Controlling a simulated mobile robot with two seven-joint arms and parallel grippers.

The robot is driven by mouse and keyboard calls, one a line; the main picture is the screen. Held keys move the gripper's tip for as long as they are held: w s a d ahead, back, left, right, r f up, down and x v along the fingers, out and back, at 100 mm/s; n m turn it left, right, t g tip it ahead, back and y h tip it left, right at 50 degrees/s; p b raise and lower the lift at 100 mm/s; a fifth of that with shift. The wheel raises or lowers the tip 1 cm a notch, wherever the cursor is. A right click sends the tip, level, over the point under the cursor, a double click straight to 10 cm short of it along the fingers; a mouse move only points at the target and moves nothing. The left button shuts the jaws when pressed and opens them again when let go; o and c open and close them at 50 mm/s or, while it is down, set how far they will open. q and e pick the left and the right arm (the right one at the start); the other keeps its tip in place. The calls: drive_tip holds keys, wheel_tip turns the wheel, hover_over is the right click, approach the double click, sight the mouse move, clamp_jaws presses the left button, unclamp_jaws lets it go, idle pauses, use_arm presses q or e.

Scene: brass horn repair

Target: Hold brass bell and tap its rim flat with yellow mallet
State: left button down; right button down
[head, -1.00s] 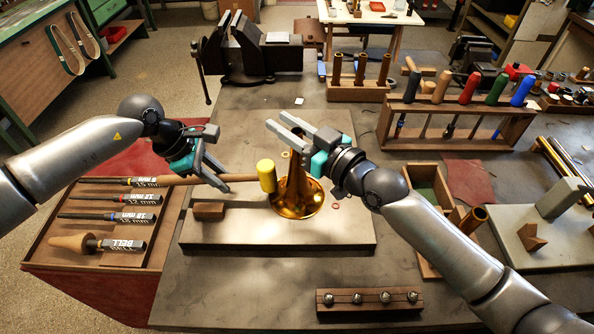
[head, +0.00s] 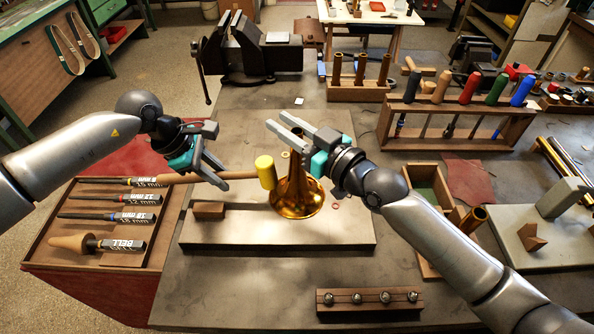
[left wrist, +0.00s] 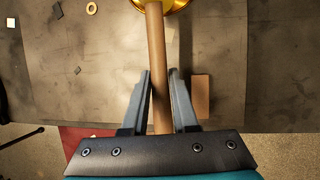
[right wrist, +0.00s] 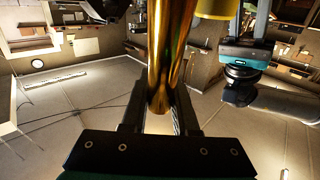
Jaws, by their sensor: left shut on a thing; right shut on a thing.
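The brass bell (head: 297,200) stands flared end down over the pale board, its narrow tube pointing up. My right gripper (head: 280,123) is shut on the tube; the golden tube (right wrist: 168,50) also shows between its fingers in the right wrist view. My left gripper (head: 222,177) is shut on the wooden handle of the yellow mallet (head: 265,172). The handle (left wrist: 156,50) runs between its fingers in the left wrist view. The mallet's yellow head is close to the bell's left side, above the flare; I cannot tell whether they touch.
A wooden block (head: 209,210) lies on the pale board (head: 250,231) left of the bell. A tray of labelled mandrels (head: 70,257) is at the left. A rack of steel balls (head: 368,299) is in front. A tool rack (head: 455,115) and vise (head: 245,52) stand behind.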

idle(0.3)
drive_tip(key=c, duration=0.6)
unclamp_jaws()
drive_tip(key=v, duration=1.2)
